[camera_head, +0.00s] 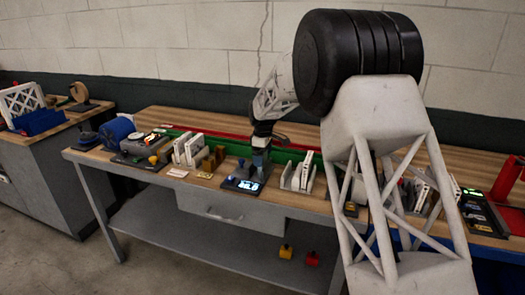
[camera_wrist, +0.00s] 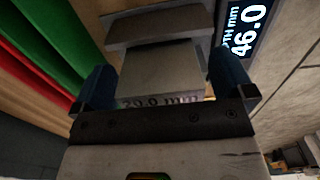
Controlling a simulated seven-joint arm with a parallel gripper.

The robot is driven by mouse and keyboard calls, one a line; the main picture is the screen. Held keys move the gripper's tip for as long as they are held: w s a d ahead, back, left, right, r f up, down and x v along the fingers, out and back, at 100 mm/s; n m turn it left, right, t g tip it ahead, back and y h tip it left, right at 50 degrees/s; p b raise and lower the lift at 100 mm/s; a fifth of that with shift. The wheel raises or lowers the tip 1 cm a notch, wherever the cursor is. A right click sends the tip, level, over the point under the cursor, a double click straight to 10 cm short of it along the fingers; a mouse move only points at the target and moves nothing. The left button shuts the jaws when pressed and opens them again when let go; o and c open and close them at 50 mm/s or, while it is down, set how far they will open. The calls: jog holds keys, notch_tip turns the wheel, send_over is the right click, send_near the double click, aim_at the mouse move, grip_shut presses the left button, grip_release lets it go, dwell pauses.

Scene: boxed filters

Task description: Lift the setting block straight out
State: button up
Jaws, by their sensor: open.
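The setting block (camera_wrist: 160,75) is a grey block in the wrist view, with a marking on its near face that seems to read 29.0 mm. My gripper (camera_wrist: 163,84) has its two blue fingers on either side of the block. The jaws are open, with a visible gap beside the block on the right. In the head view my gripper (camera_head: 261,150) points down over a dark gauge (camera_head: 242,184) with a lit display. The block is too small there to make out. The display (camera_wrist: 243,35) reads 46.0 in the wrist view.
On the wooden bench (camera_head: 150,175), white panels stand in a holder (camera_head: 187,152) to the left and another holder (camera_head: 297,178) to the right of the gauge. Green and red strips (camera_head: 222,141) run behind. My own arm hides part of the bench's right side.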

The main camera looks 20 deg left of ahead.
jog(key=shift+f, duration=0.2)
jog(key=c, duration=1.3)
jog(key=shift+a+r, duration=0.15)
jog(key=shift+a, duration=0.4)
dwell(0.9)
jog(key=o, duration=1.3)
notch_tip(320, 180, up, 8)
